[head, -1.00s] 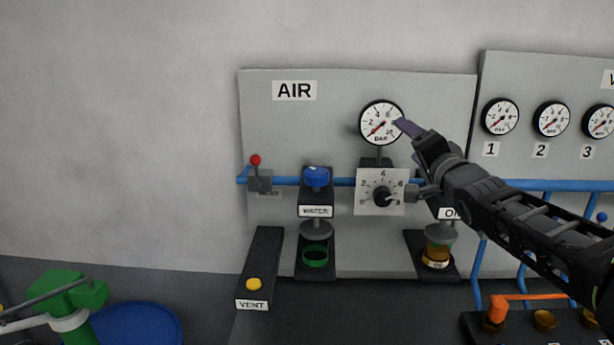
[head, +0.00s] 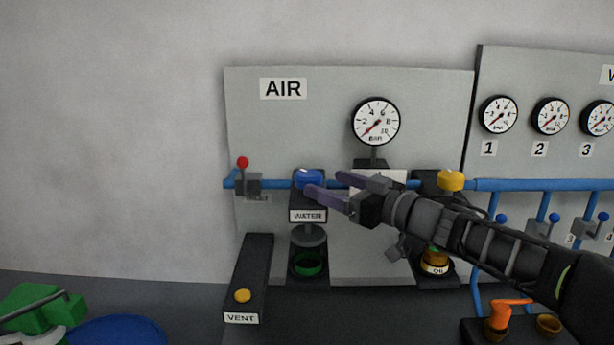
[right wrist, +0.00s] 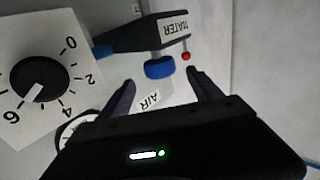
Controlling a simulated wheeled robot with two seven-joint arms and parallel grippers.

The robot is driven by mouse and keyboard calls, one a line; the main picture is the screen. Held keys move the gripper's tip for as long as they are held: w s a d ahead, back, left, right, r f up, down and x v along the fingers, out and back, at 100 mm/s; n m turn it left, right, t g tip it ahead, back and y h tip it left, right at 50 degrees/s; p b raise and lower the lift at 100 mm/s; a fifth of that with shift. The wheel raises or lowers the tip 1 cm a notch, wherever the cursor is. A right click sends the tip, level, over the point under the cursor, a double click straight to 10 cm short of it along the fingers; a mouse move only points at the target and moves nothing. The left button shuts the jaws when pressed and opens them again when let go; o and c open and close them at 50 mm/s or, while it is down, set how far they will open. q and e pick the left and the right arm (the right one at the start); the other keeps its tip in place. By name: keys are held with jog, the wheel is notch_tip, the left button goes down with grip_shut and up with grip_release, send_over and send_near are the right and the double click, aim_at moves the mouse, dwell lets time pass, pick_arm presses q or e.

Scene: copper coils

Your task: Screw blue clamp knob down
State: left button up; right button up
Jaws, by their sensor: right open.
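The blue clamp knob (head: 308,180) sits on top of the black unit labelled WATER (head: 308,216) on the AIR panel. It also shows in the right wrist view (right wrist: 160,68), just beyond the fingertips. My right gripper (head: 325,185) is open, its purple fingers pointing left toward the knob. One fingertip overlaps the knob's lower edge in the head view; I cannot tell whether they touch. In the right wrist view the knob lies between the lines of the two fingers (right wrist: 161,80), a little ahead of them. My left gripper is not in view.
A blue pipe (head: 275,184) runs behind the unit to a red-tipped valve (head: 243,163). A numbered dial plate (right wrist: 40,80) and the pressure gauge (head: 376,121) are close to my right gripper. A yellow knob (head: 451,180) is at right. VENT's yellow button (head: 242,296) is below left.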

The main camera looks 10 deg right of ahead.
aim_at(307, 173)
jog(key=x, duration=0.7)
jog(key=shift+p, duration=0.3)
jog(key=shift+c, duration=0.3)
jog(key=c, duration=1.3)
